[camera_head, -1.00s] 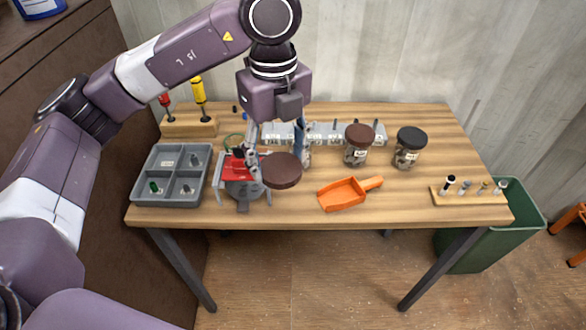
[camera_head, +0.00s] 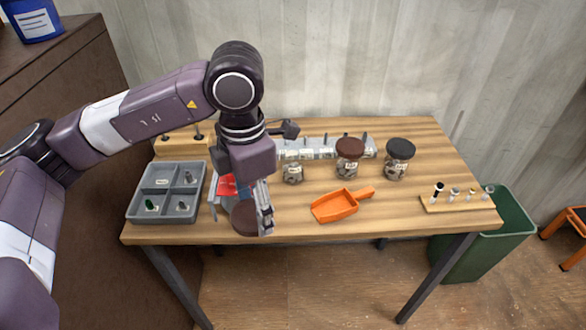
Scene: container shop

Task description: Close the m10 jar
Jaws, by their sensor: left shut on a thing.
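My left gripper (camera_head: 262,212) is shut on a round brown lid (camera_head: 243,217). It holds the lid near the table's front edge, in front of the red-and-grey stand. A small clear jar (camera_head: 292,172) with no lid stands behind and to the right of the gripper, apart from it. A jar with a brown lid (camera_head: 348,158) and a jar with a black lid (camera_head: 398,160) stand further right, both closed. The jar labels are too small to read, so I cannot tell which is m10. My right gripper is not in view.
A grey divided tray (camera_head: 168,190) is at the left, beside a red-and-grey stand (camera_head: 227,184). An orange scoop (camera_head: 340,205) lies front centre. A row of labelled bins (camera_head: 318,148) runs behind the jars. A wooden bolt rack (camera_head: 458,202) is at the right.

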